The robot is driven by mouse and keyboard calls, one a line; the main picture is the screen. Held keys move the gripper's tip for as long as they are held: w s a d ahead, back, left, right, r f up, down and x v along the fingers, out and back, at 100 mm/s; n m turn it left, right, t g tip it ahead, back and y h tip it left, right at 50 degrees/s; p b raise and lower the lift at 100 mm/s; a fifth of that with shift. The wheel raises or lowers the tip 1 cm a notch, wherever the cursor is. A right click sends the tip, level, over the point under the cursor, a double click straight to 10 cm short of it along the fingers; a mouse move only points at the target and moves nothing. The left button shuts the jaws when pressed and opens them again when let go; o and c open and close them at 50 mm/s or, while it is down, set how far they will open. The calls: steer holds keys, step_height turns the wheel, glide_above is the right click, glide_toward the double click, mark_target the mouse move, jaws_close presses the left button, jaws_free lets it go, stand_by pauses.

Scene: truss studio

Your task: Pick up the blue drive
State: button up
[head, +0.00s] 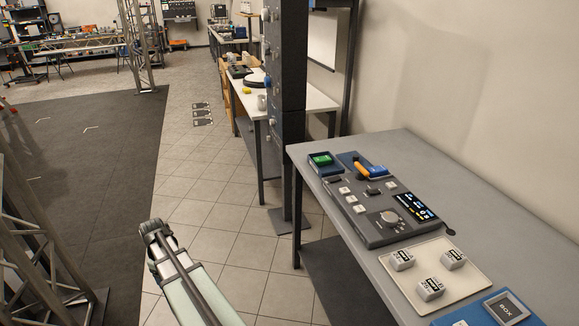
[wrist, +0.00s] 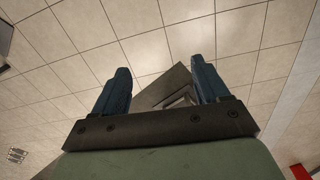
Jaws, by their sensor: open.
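The blue drive (head: 378,170) is a small blue block near the far end of the grey workbench in the head view, just right of an orange-and-black handled item. My gripper (wrist: 161,82) is open and empty in the wrist view, with its two blue fingers apart and tiled floor beyond them. In the head view the end of my arm (head: 157,234) is over the floor, left of the bench and well away from the drive. The blue drive does not show in the wrist view.
A cream tray (head: 434,272) holds 3 grey labelled blocks, with a blue box-labelled item (head: 506,306) nearer. A dark column (head: 291,110) stands beyond the bench.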

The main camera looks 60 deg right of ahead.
steer(key=s+d+r+n, duration=0.15)
steer(key=d+r, duration=0.25)
steer(key=d, duration=0.8)
steer(key=s+d+r, duration=0.3)
steer(key=d+r, duration=0.2)
steer(key=d, duration=0.7)
steer(key=s+d+r+n, duration=0.1)
steer(key=s+d+r, duration=0.5)
steer(key=s+d, duration=0.3)
steer(key=s+d+r+n, duration=0.1)
steer(key=s+d+r, duration=0.5)
steer(key=d, duration=0.5)
steer(key=s+d+r+n, duration=0.1)
steer(key=s+d+r, duration=0.4)
steer(key=s+d, duration=0.5)
steer(key=shift+s+d+r, duration=0.1)
steer(key=shift+s+r, duration=0.1)
steer(key=shift+s, duration=0.25)
steer(key=shift+s+d+r, duration=0.1)
steer(key=shift+s+r, duration=0.1)
steer(key=shift+s, duration=0.2)
step_height(320, 180, up, 10)
steer(key=n, duration=0.2)
glide_above(375, 169)
step_height(375, 169, down, 14)
steer(key=shift+d+r, duration=0.15)
steer(key=shift+c, duration=0.4)
